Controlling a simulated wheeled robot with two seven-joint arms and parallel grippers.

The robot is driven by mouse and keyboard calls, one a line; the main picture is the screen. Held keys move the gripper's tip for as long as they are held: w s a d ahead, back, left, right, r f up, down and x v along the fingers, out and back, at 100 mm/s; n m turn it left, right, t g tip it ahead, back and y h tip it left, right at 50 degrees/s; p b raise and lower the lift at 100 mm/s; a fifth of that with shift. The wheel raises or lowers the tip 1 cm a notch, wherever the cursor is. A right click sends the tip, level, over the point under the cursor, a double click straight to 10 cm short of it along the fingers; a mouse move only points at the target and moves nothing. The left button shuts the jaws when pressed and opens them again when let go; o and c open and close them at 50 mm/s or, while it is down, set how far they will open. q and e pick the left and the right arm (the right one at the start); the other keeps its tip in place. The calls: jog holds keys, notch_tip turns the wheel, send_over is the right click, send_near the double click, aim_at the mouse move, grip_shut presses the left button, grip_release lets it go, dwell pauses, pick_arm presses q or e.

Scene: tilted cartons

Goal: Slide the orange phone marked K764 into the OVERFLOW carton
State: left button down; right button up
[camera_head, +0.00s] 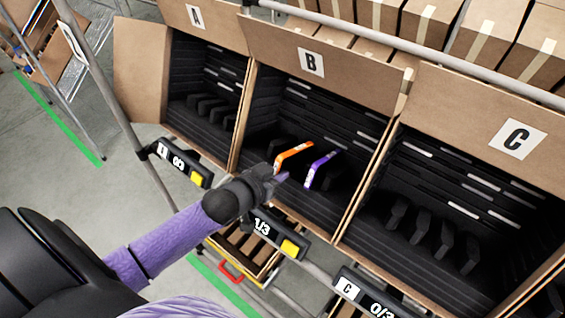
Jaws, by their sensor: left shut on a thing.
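The orange phone (293,155) shows its bright edge at the mouth of carton B (262,130), tilted among the dark slots. Its K764 mark is too small to read. My left gripper (281,178) is at the near end of the orange phone and is shut on it; the fingers partly hide the contact. A purple phone (321,168) stands in carton B just right of the orange one, with a gap between them. No carton with a readable OVERFLOW label shows. My right gripper is not in view.
Carton A (140,85) is left and carton C (480,118) right, both with dark slotted insides. Counters on the front rail read 0/3 at A (178,161), 1/3 at B (270,230) and 0/3 at C (365,295). A red-handled crate (231,273) sits below.

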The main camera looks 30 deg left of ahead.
pick_arm(q)
jog(key=r+p+v, duration=0.1)
jog(key=p+v, duration=0.7)
jog(key=v, duration=0.1)
jog(key=shift+r+p, duration=0.3)
jog(key=shift+s, duration=0.15)
